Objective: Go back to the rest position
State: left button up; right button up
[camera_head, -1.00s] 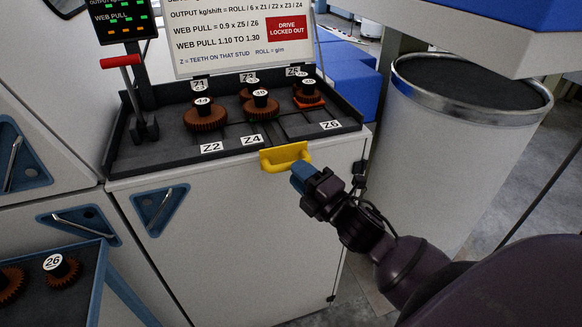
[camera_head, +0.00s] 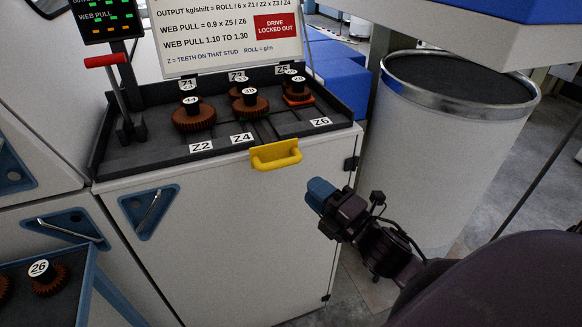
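My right gripper (camera_head: 318,194) has blue fingertips and hangs in front of the white cabinet (camera_head: 235,230), below and right of the yellow handle (camera_head: 275,155). It is apart from the handle. No object shows at its fingertips, and the angle hides whether the fingers are parted. My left gripper is not in the picture. Brown gears sit on studs in the dark tray (camera_head: 165,152) on top of the cabinet, by the labels Z1 to Z6.
A lever with a red grip (camera_head: 106,61) stands at the tray's left end. A sign (camera_head: 225,35) reads "DRIVE LOCKED OUT". A blue-edged tray (camera_head: 85,285) with brown gears is at lower left.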

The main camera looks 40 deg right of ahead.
notch_tip(320, 180, down, 16)
jog(key=s+d+m+g+h, duration=0.1)
jog(key=m+g+h, duration=0.15)
jog(key=m, duration=0.55)
jog(key=s+m+g+h, duration=0.1)
jog(key=m+g, duration=0.2)
jog(key=m, duration=0.4)
jog(key=s+a+f+m+g, duration=0.2)
jog(key=s+a+f+m, duration=0.2)
jog(key=f, duration=0.5)
jog(key=shift+s+f+m, duration=0.4)
jog(key=shift+s, duration=0.8)
